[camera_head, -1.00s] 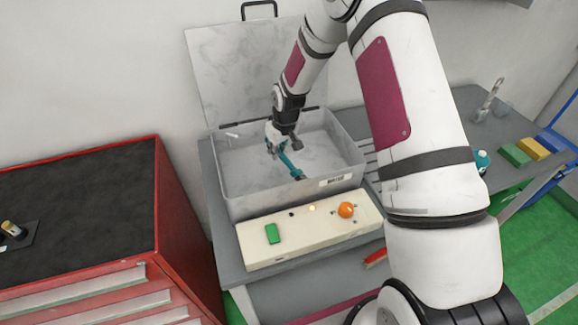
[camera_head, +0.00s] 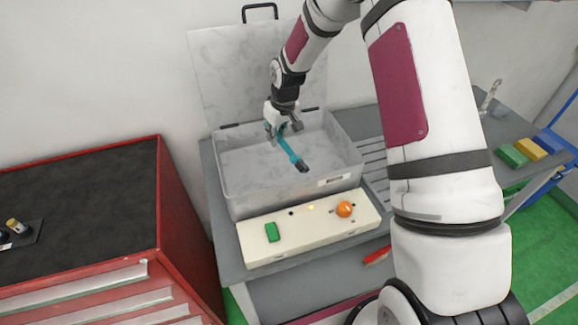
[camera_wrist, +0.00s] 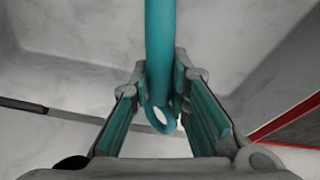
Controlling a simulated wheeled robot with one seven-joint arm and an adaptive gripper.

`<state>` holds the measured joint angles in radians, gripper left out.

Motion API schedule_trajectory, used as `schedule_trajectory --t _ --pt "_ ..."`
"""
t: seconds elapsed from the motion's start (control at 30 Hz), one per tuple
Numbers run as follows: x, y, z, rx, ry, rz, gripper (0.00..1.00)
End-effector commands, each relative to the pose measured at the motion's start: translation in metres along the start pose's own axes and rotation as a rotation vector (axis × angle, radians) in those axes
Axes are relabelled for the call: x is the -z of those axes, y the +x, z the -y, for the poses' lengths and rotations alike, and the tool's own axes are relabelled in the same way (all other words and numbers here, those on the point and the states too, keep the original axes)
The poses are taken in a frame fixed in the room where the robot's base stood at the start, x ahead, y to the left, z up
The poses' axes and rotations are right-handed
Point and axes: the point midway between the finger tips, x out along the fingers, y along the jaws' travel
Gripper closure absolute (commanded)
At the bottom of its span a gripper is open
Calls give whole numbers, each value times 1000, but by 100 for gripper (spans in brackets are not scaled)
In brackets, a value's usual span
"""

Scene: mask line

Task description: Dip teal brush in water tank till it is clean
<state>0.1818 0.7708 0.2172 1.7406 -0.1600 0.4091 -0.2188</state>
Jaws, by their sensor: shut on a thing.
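My gripper (camera_head: 283,128) is shut on the handle of the teal brush (camera_head: 288,147) above the open water tank (camera_head: 240,205). The brush slants down to the right, and its dark head (camera_head: 302,166) hangs over the inside of the tank. I cannot tell whether the head touches the water or how clean it is. In the wrist view the teal handle (camera_wrist: 159,45) runs up between the finger pads, with its looped end near the palm. The tank's grey lid (camera_head: 245,65) stands open against the wall.
A cream control panel (camera_head: 310,235) with a green button (camera_head: 272,232) and an orange knob (camera_head: 344,209) lies in front of the tank. A red tool cabinet (camera_head: 180,230) stands at left. Green and yellow blocks (camera_head: 530,147) lie on the bench at right.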

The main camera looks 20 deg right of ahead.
Motion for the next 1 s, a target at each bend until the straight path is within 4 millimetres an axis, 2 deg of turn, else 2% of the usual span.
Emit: schedule_trajectory --t 1.0 --pt "19 -72 0 -1 0 -2 100"
